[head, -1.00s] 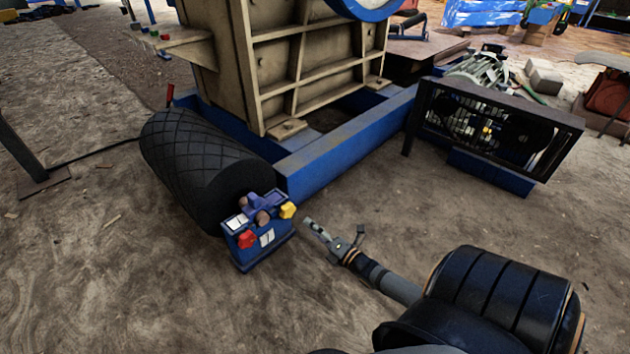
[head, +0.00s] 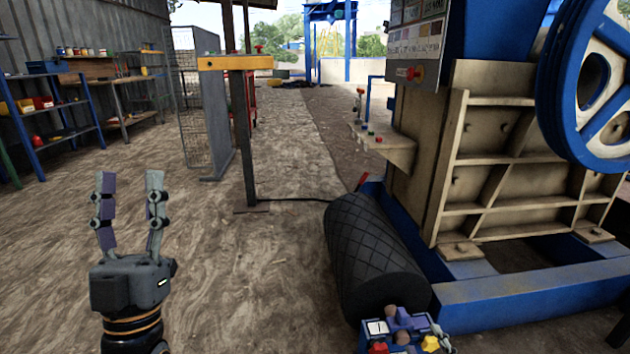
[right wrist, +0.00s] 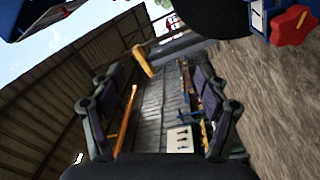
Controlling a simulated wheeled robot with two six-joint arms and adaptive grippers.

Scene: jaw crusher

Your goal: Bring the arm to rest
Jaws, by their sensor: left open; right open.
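My left gripper (head: 130,215) stands upright at the lower left of the head view, fingers apart, with nothing between them. My right gripper (right wrist: 160,115) shows only in the right wrist view; its two fingers are spread with no object held between them. Its arm is out of the head view. A blue box with a red knob and a yellow knob (head: 377,347) is cut off by the bottom edge of the head view. A red knob (right wrist: 293,26) and part of a blue box show at the upper right of the right wrist view, beside the fingers.
The beige crusher body (head: 490,170) with its blue frame (head: 530,297) and wheel (head: 545,80) fills the right. A black ribbed roller (head: 370,260) lies before it. A yellow-topped post (head: 243,140) and shelves (head: 45,110) stand further back. Dirt floor (head: 230,285) between is open.

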